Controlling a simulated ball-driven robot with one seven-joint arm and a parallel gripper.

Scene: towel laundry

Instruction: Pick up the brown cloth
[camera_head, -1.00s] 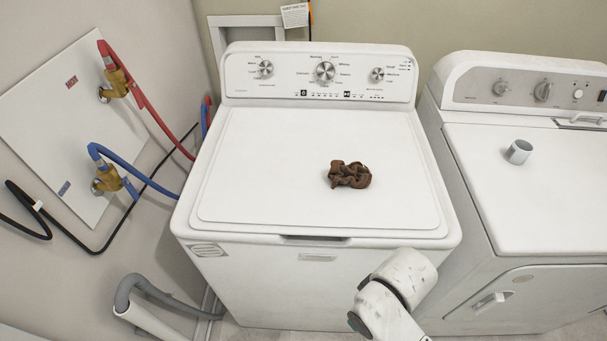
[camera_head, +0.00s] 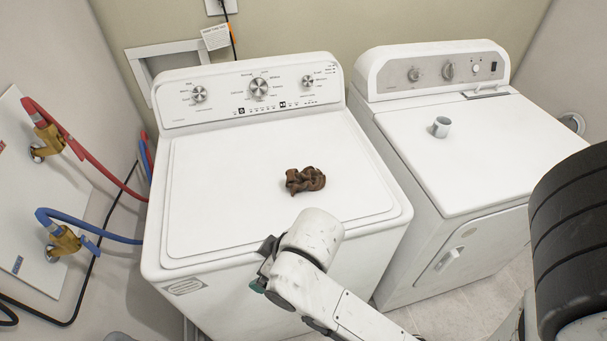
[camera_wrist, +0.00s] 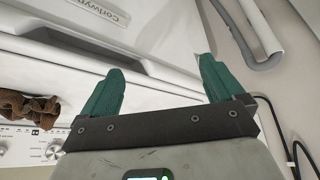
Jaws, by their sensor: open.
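The brown cloth (camera_head: 305,180) lies crumpled on the right half of the white washer's lid (camera_head: 240,215). In the wrist view the cloth (camera_wrist: 28,107) shows at the left edge. My gripper (camera_wrist: 158,85) is open, with two green fingers spread apart and nothing between them. In the head view only a small green part of my gripper (camera_head: 257,286) shows, in front of the washer's front edge. It is apart from the cloth, nearer to me and to its left. The fingertips are mostly hidden in the head view.
A dryer (camera_head: 470,165) stands to the right of the washer, with a small grey cup (camera_head: 441,127) on top. Red (camera_head: 75,148) and blue (camera_head: 90,227) hoses run from the left wall. The washer's control panel (camera_head: 250,92) rises behind the lid. The lid around the cloth is clear.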

